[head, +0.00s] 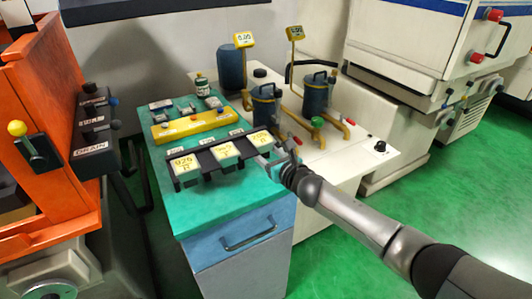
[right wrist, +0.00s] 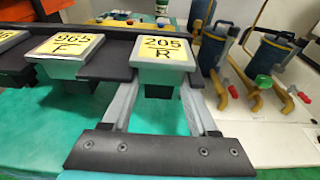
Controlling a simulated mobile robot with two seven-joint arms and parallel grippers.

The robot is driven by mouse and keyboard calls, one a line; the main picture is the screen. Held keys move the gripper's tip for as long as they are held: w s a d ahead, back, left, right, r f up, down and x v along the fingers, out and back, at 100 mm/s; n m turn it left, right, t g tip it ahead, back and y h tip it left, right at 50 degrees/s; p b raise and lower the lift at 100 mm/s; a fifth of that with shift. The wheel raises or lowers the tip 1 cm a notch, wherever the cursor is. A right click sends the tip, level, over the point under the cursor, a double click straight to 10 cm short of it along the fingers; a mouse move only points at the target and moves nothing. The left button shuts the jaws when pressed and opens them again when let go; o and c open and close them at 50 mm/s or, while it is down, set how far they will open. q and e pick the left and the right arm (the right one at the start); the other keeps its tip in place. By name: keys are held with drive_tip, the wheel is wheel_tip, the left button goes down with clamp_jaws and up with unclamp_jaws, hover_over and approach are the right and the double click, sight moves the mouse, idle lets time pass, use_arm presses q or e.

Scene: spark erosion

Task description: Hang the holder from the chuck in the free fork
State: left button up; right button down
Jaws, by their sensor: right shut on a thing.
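A black fork rack (head: 205,169) runs across the front of the teal cabinet top. Three grey holders with yellow labels sit along it: the left one (head: 185,163), the middle one (head: 224,151) marked 965 F, and the right one (head: 260,138) marked 205 R. In the right wrist view the 205 R holder (right wrist: 163,53) sits level at the rack's right end, its dark lower part between my fingers. My right gripper (head: 268,157) is shut on this holder from the front; its fingers also show in the right wrist view (right wrist: 160,97). I cannot identify the chuck. My left gripper is out of view.
A yellow block (head: 190,127) and small parts lie behind the rack. Blue canisters (head: 315,94) with yellow pipes stand on the white bench to the right. An orange machine (head: 40,190) stands at left. Bare teal top (head: 215,205) lies before the rack.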

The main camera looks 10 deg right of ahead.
drive_tip(key=shift+f, duration=0.1)
idle(0.5)
unclamp_jaws()
drive_tip(key=shift+f, duration=0.1)
idle(0.4)
drive_tip(key=shift+s, duration=0.1)
idle(0.3)
drive_tip(key=shift+f+p+v, duration=0.25)
drive_tip(key=shift+p+v, duration=0.2)
drive_tip(key=shift+v, duration=0.7)
drive_tip(key=shift+f+p+v, duration=0.25)
drive_tip(key=shift+p+v, duration=0.2)
drive_tip(key=shift+v, duration=0.65)
drive_tip(key=shift+f+p+v, duration=0.15)
drive_tip(key=shift+p+v, duration=0.05)
drive_tip(key=shift+v, duration=0.7)
drive_tip(key=shift+f+p+v, duration=0.15)
drive_tip(key=shift+f+v, duration=0.05)
drive_tip(key=shift+v, duration=0.7)
drive_tip(key=shift+f+p+v, duration=0.15)
drive_tip(key=shift+p+v, duration=0.05)
drive_tip(key=shift+v, duration=0.7)
